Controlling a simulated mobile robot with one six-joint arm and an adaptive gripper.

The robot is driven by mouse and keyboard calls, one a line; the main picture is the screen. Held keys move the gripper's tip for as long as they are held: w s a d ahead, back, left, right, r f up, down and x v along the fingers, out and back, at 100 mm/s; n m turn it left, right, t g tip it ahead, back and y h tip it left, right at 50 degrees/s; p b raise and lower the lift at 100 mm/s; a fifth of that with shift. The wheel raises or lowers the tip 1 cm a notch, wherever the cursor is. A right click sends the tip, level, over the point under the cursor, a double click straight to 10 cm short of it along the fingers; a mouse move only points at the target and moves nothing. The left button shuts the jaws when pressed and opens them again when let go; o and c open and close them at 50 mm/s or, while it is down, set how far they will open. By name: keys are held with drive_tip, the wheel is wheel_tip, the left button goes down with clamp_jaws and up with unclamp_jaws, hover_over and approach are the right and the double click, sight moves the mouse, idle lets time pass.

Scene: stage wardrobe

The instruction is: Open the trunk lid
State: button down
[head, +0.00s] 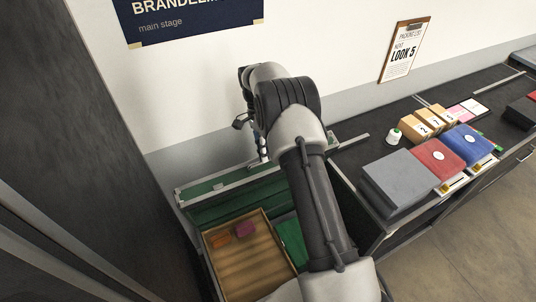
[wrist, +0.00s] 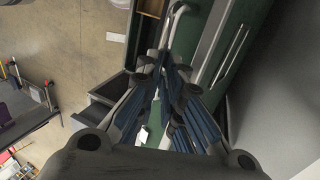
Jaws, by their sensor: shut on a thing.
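The trunk (head: 205,268) stands low at the bottom centre of the head view, with its inside showing. Its lid (head: 225,192) is raised at the back, green-lined with a silver metal edge. My gripper (head: 262,152) is at the lid's top edge, partly hidden behind my own arm. In the wrist view my gripper (wrist: 166,72) has its dark blue fingers close together on a pale metal edge or bar. The exact contact is hard to see. A wooden tray (head: 262,222) sits in the trunk.
A dark counter (head: 372,150) at right bears a grey box (head: 398,180), red box (head: 437,158) and blue box (head: 462,144). A dark panel (head: 100,140) stands close at left; the wall is behind.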

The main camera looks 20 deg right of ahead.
drive_tip(key=shift+s+a+f, duration=0.1)
drive_tip(key=shift+a+f, duration=0.05)
drive_tip(key=shift+f, duration=0.8)
drive_tip(key=c, duration=2.2)
unclamp_jaws()
drive_tip(key=o, duration=0.5)
drive_tip(key=shift+w+f, duration=0.1)
drive_tip(key=shift+w, duration=0.25)
drive_tip(key=shift+o, duration=0.2)
drive_tip(key=v, duration=1.2)
drive_tip(key=shift+r, duration=0.3)
